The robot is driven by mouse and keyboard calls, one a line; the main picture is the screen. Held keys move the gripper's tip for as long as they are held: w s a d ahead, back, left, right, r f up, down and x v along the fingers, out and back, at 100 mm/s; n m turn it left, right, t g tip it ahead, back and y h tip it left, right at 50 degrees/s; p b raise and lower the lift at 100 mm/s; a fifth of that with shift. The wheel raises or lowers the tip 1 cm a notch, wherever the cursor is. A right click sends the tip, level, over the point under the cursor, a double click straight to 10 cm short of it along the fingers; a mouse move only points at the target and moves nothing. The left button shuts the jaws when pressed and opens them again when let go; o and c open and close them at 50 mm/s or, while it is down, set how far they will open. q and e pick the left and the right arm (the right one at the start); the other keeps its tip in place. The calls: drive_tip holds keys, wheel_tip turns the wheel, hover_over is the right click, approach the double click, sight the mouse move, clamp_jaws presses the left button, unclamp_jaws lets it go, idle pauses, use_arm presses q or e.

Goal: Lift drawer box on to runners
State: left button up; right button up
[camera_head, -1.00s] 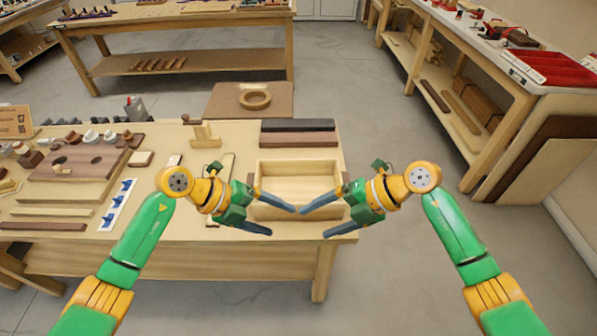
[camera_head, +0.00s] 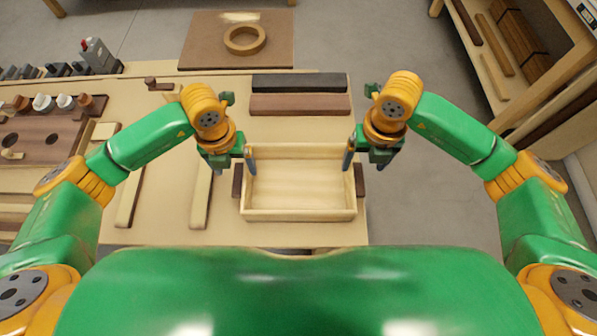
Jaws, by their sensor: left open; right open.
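The drawer box (camera_head: 300,215) is an open, pale wooden tray lying level near the bench's front right. Short dark brown pieces, left (camera_head: 237,182) and right (camera_head: 360,181), show beside its side walls; I cannot tell whether they are the runners. My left gripper (camera_head: 236,168) is open at the box's left wall, with one blue finger along the inner side. My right gripper (camera_head: 364,166) is open at the right wall, also with a blue finger at the inner side. The outer fingers are partly hidden. Contact with the walls cannot be told.
A charcoal bar (camera_head: 300,83) and a brown bar (camera_head: 300,104) lie behind the box. Pale strips (camera_head: 203,190) lie to its left. A brown board (camera_head: 200,45) with a wooden ring (camera_head: 244,40) is beyond the bench. My green body hides the near floor.

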sight(240, 177)
use_arm(q)
drive_tip(key=shift+s, duration=0.35)
use_arm(e)
drive_tip(key=shift+s+r, duration=0.1)
drive_tip(key=shift+s, duration=0.25)
use_arm(q)
drive_tip(key=shift+s+f, duration=0.1)
drive_tip(key=shift+f, duration=0.15)
use_arm(e)
drive_tip(key=shift+s+f, duration=0.1)
drive_tip(key=shift+f, duration=0.2)
use_arm(q)
drive_tip(key=f, duration=0.3)
drive_tip(key=w+f, duration=0.1)
drive_tip(key=f, duration=0.1)
drive_tip(key=shift+f, duration=0.25)
use_arm(e)
drive_tip(key=f, duration=0.3)
drive_tip(key=w+f, duration=0.1)
drive_tip(key=f, duration=0.1)
drive_tip(key=shift+f, duration=0.25)
use_arm(q)
drive_tip(key=shift+s+f, duration=0.2)
drive_tip(key=shift+f, duration=0.35)
use_arm(e)
drive_tip(key=shift+s+f, duration=0.2)
drive_tip(key=shift+f, duration=0.35)
